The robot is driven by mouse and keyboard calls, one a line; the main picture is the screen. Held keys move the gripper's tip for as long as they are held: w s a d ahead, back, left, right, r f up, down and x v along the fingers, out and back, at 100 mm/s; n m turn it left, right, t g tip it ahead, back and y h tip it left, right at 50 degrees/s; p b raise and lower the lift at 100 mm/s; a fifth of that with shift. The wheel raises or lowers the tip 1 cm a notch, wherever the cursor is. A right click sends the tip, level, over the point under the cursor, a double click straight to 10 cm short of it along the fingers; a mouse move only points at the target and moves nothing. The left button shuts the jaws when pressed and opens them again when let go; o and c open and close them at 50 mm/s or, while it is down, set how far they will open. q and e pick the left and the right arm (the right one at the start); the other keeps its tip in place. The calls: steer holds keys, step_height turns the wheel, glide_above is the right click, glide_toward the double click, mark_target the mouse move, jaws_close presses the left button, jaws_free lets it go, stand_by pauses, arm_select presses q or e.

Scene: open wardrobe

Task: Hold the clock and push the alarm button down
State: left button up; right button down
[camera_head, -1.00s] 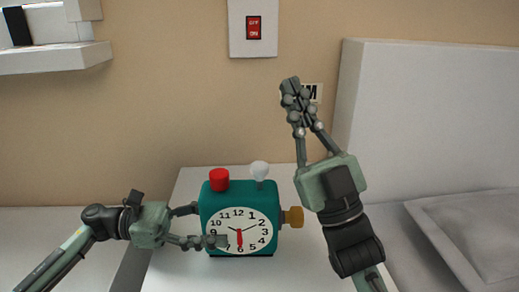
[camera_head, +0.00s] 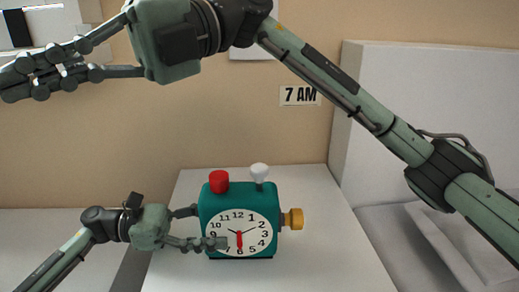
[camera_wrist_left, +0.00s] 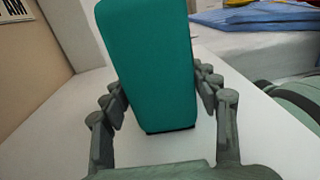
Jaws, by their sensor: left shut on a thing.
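The teal alarm clock (camera_head: 208,205) stands upright on the white table (camera_head: 320,260), its white dial facing me. A red button (camera_head: 219,182) and a white knob (camera_head: 260,172) stick up from its top; a yellow knob (camera_head: 293,219) is on its right side. My left gripper (camera_head: 198,227) is shut on the clock from the left, one finger in front and one behind. The left wrist view shows the clock's teal side (camera_wrist_left: 150,65) between the fingers. My right gripper (camera_head: 15,78) is high at the upper left, fingers close together, holding nothing visible; whether it is fully shut is unclear.
My right arm crosses the upper picture from the right, above the clock. A "7 AM" sign (camera_head: 300,95) is on the wall. A grey-white block (camera_head: 430,120) and a cushion (camera_head: 475,245) are at the right. The air directly above the clock's buttons is clear.

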step_height(320, 180, down, 5)
steer(key=w+d+m+t+h, duration=0.1)
steer(key=w+d+t+h, duration=0.1)
steer(key=t+h, duration=0.15)
step_height(320, 180, up, 3)
steer(key=m+t+h, duration=0.6)
steer(key=m+h, duration=0.1)
steer(key=h, duration=0.3)
glide_above(259, 167)
step_height(259, 167, down, 14)
steer(key=shift+s+r, duration=0.1)
steer(key=shift+r, duration=0.15)
